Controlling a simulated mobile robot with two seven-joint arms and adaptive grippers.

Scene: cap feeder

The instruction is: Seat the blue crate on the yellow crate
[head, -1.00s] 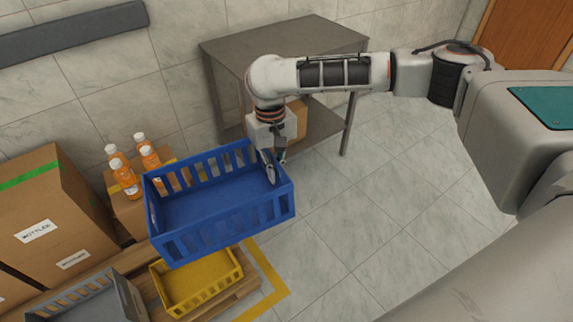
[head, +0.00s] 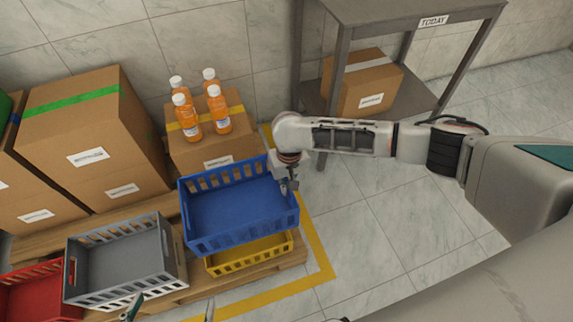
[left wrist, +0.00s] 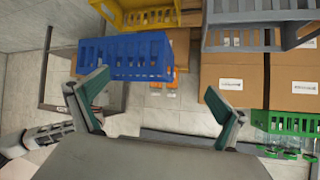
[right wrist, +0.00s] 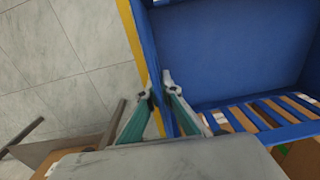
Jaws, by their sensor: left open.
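The blue crate (head: 240,205) is held over the yellow crate (head: 250,258), set toward the back, with the yellow crate's front showing below it. I cannot tell whether they touch. My right gripper (head: 288,186) is shut on the blue crate's right wall; the right wrist view shows the wall (right wrist: 161,75) between the fingers (right wrist: 172,98). My left gripper (head: 170,309) is open and empty at the bottom edge, in front of the grey crate. The left wrist view, upside down, shows the blue crate (left wrist: 125,58) and yellow crate (left wrist: 150,17) beyond its open fingers (left wrist: 158,100).
A grey crate (head: 125,260) stands left of the yellow one on a wooden pallet (head: 180,296), with a red crate (head: 35,295) further left. A carton (head: 200,150) with orange bottles stands right behind the blue crate. A metal table (head: 410,12) stands behind. The floor at right is clear.

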